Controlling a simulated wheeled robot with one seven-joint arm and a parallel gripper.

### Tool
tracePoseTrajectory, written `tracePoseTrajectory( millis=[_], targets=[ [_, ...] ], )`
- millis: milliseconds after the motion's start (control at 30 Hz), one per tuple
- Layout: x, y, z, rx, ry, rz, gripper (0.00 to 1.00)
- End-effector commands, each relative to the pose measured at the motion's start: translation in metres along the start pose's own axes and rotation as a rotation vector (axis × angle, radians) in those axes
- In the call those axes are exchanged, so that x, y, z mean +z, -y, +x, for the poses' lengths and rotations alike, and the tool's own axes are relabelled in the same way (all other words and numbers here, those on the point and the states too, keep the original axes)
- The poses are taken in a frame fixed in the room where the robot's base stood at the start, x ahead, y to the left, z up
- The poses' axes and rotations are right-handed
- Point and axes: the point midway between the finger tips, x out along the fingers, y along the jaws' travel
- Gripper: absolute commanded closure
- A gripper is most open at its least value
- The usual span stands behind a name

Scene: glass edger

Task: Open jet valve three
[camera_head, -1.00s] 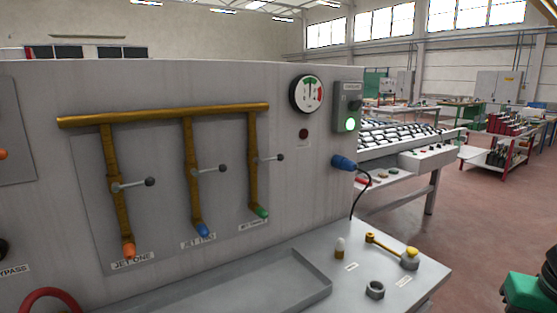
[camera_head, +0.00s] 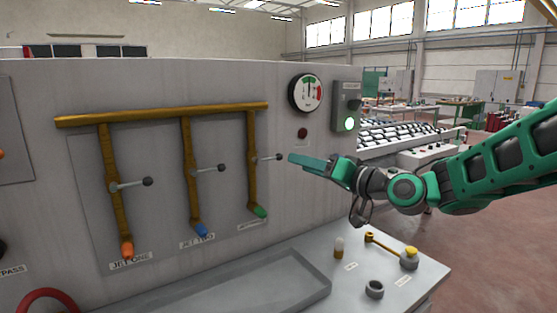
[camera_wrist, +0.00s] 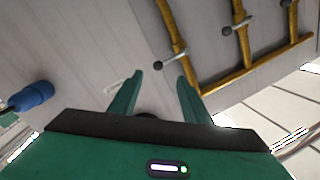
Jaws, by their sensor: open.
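Jet valve three is the rightmost brass pipe (camera_head: 253,180) with a green end (camera_head: 260,212). Its lever (camera_head: 268,158) sticks out to the right and ends in a dark knob. My gripper (camera_head: 293,160) is just right of that knob, open and empty, apart from it as far as I can tell. In the wrist view the two green fingers (camera_wrist: 155,95) are spread, and the valve's dark knob (camera_wrist: 158,66) is ahead of them, near the gap. The small label under the valve is too blurred to read.
Jet two's lever (camera_head: 207,170) and jet one's lever (camera_head: 130,184) are to the left. A blue plug (camera_wrist: 31,96) shows in the wrist view. Small parts lie on the shelf (camera_head: 320,300).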

Motion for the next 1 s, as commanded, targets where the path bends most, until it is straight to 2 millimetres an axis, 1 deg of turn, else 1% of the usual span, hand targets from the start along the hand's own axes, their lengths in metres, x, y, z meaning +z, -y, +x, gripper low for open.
tracePoseTrajectory(
  millis=[167,400,600,800,1000],
  targets=[
    [0.001,0.001,0.024,-0.004,0.001,-0.001,0.56],
    [0.001,0.001,0.067,-0.003,0.003,-0.001,0.56],
    [0.001,0.001,0.092,-0.001,0.002,-0.001,0.56],
    [0.001,0.000,0.103,0.001,0.002,-0.002,0.56],
    [0.001,0.000,0.104,0.001,0.002,-0.002,0.56]
  ],
)
